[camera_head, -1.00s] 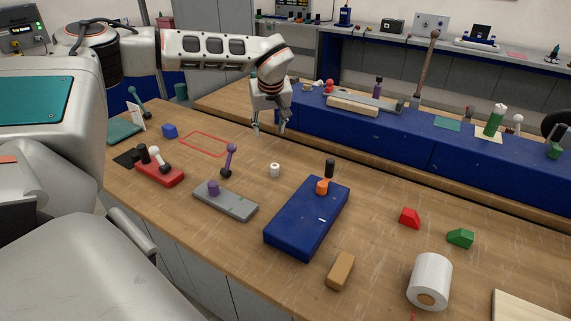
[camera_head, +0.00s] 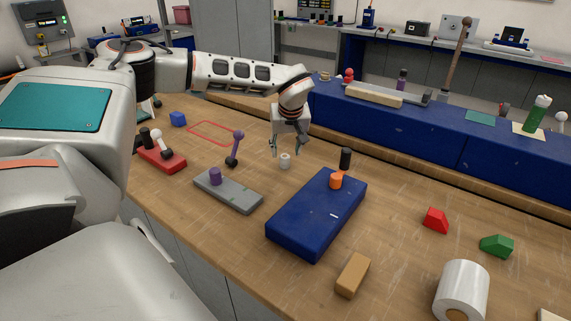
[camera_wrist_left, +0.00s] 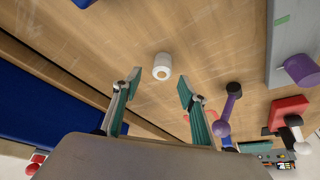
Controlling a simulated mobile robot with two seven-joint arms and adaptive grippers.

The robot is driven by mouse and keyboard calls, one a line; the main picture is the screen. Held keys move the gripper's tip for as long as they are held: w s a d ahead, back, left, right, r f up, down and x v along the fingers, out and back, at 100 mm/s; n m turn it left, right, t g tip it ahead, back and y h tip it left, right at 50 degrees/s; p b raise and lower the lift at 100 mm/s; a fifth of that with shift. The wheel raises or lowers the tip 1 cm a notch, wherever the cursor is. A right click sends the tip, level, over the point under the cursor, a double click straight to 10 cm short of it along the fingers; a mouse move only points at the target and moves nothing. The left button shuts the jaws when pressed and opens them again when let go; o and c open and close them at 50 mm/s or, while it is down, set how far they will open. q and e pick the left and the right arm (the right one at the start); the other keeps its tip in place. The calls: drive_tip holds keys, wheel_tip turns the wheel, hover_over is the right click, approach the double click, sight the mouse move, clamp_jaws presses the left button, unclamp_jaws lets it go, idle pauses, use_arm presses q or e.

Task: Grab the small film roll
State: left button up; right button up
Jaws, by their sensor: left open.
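The small film roll (camera_head: 285,160) is a short white cylinder standing on the wooden workbench. My left gripper (camera_head: 287,149) is open and empty, just above and behind the roll in the head view. In the left wrist view its two green-padded fingers (camera_wrist_left: 158,85) are spread, and the roll lies beyond the tips, roughly centred between them. My right gripper is not in view.
A blue box (camera_head: 312,222) with an orange piece is to the right. A black cylinder (camera_head: 345,159) stands behind that box. Bare wood surrounds the roll.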

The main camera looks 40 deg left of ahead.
sight(285, 156)
use_arm(q)
drive_tip(key=x, duration=0.2)
drive_tip(key=b+x, duration=0.1)
drive_tip(key=x, duration=0.1)
drive_tip(key=shift+s+f, duration=0.1)
drive_tip(key=shift+s, duration=0.2)
drive_tip(key=shift+w+f, duration=0.15)
drive_tip(key=shift+f, duration=0.15)
drive_tip(key=shift+a+r, duration=0.1)
drive_tip(key=c, duration=1)
drive_tip(key=shift+o, duration=0.2)
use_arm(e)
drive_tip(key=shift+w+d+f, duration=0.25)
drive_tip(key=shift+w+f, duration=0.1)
use_arm(q)
drive_tip(key=shift+r, duration=0.15)
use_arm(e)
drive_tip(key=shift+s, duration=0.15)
